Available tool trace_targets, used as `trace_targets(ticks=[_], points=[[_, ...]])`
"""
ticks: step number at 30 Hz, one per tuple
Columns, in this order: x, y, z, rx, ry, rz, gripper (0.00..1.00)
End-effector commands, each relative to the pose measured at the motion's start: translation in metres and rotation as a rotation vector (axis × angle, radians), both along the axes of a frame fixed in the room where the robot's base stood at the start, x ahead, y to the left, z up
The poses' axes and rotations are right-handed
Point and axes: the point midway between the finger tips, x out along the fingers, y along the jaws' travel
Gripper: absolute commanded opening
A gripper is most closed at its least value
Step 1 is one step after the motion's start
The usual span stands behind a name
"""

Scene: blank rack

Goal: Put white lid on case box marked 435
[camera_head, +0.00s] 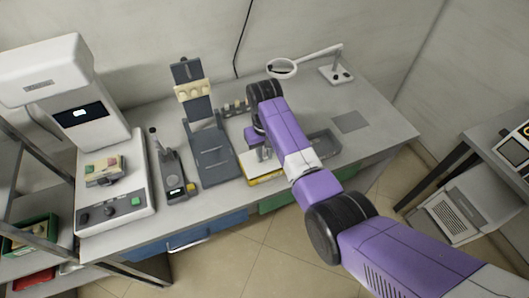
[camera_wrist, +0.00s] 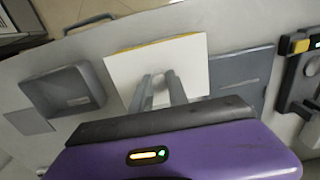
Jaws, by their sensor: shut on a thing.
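The white lid (camera_head: 255,160) is a flat plate near the front edge of the table, under my gripper (camera_head: 262,154). In the wrist view the lid (camera_wrist: 188,58) fills the middle, with my gripper (camera_wrist: 160,90) at its centre, the two fingers close together and shut on it. A yellow case box (camera_head: 266,179) shows below the lid in the head view, and a thin yellow edge shows along the lid's far side in the wrist view. I cannot tell whether the lid is fully seated. No 435 marking is readable.
A dark open tray (camera_head: 325,146) stands right of the box, with a flat grey pad (camera_head: 350,122) beyond. A magnifier lamp (camera_head: 282,68) stands behind.

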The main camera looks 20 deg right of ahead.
Motion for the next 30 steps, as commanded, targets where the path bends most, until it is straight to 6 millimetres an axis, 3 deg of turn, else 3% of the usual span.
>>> trace_targets(ticks=[30], points=[[0.000, 0.000, -0.015, 0.000, -0.001, 0.000, 0.00]])
